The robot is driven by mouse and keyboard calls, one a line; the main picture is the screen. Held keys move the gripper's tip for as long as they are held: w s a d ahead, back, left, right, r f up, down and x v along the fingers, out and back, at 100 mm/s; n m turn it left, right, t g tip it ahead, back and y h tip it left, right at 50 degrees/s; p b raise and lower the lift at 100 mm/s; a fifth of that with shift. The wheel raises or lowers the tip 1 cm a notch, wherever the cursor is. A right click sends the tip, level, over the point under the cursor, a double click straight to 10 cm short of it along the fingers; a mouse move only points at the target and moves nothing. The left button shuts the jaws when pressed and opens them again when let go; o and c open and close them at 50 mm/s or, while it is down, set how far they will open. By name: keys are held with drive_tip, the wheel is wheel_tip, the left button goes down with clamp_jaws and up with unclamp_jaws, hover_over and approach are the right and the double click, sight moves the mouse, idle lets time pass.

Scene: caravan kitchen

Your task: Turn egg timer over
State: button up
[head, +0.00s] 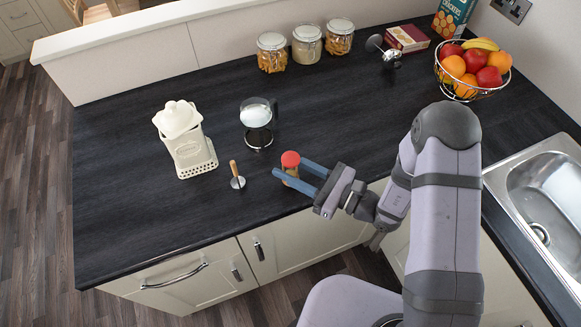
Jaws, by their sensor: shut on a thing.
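The egg timer (290,160) shows a round red end on top and a tan body below, near the front edge of the dark worktop. It looks roughly upright. My gripper (289,172) reaches in from the right with its blue-grey fingers on either side of the timer's body, shut on it. The fingers hide part of the body and its lower end, so I cannot tell whether it touches the worktop.
A small wooden-handled tool (237,176) stands just left of the timer. A glass vessel with white contents (256,114) and a cream slotted holder (190,150) are behind. Jars (307,45), a fruit basket (472,92) and a sink (545,190) lie farther off. The worktop between is clear.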

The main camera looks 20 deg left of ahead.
sight(291, 158)
drive_tip(key=shift+r+p, duration=1.7)
drive_tip(key=shift+r, duration=0.8)
drive_tip(key=shift+m, duration=0.3)
drive_tip(key=m+p, duration=0.2)
drive_tip(key=m, duration=0.2)
drive_tip(key=shift+r+m+p, duration=0.1)
drive_tip(key=shift+m+p, duration=0.2)
drive_tip(key=m+p, duration=0.1)
drive_tip(key=m, duration=0.3)
